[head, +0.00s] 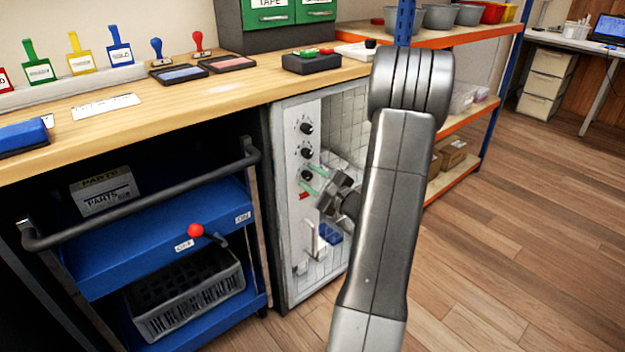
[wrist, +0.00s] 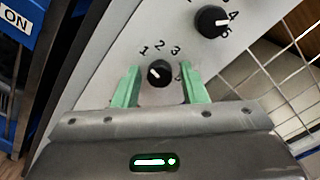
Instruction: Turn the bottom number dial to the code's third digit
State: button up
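The bottom number dial (wrist: 159,73) is a round black knob with a white mark on the pale panel, with 1, 2 and 3 printed around it. A further digit at its right is partly hidden by a finger. The white mark is on the knob's left part; its exact setting is hard to tell. The dial (head: 306,175) is lowest of three in the head view. My gripper (wrist: 162,84) is open, its green fingers on either side of the dial with a visible gap on each side. No code is readable.
The middle dial (wrist: 212,22) sits just above my fingers in the wrist view. The top dial (head: 306,128) is higher on the panel (head: 287,215). A wire grid (head: 345,115) lies right of the panel. A blue cart (head: 165,235) stands left.

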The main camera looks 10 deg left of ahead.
jog(key=c, duration=0.7)
jog(key=shift+m, duration=0.4)
jog(key=m+p, duration=0.3)
jog(key=m, duration=0.1)
jog(key=shift+r+m, duration=0.1)
jog(key=shift+m, duration=0.3)
jog(key=m+p, duration=0.3)
jog(key=m, duration=0.2)
jog(key=shift+m+p, duration=0.3)
jog(key=m+p, duration=0.2)
jog(key=m, duration=0.1)
jog(key=shift+m, duration=0.4)
jog(key=m+p, duration=0.3)
jog(key=shift+m+t, duration=0.4)
jog(key=m+p, duration=0.3)
jog(key=m, duration=0.2)
jog(key=shift+f+m, duration=0.2)
jog(key=shift+m, duration=0.2)
